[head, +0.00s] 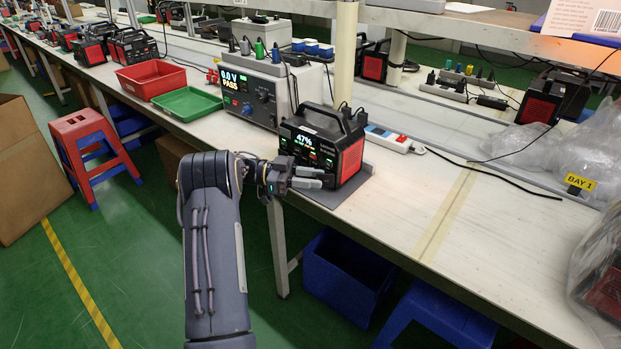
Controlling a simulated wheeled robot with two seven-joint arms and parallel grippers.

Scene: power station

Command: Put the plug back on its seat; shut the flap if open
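A black and red power station (350,160) with a top handle stands on a grey mat (345,192) at the bench's front edge. Its lit display reads 47%. My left gripper (314,178) is in front of the lower part of its front face. Its two pale fingertips show one above the other with a gap between them, and I see nothing held there. The gripper covers part of the front, so I cannot make out the plug, its seat or the flap. Whether the fingertips touch the station is unclear. My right gripper is out of view.
A tester (262,92) reading 0.0 V PASS stands left of the station. A power strip (392,138) with a black cable lies to its right. Green (187,104) and red (150,78) trays sit further left. The bench front right of the mat is clear.

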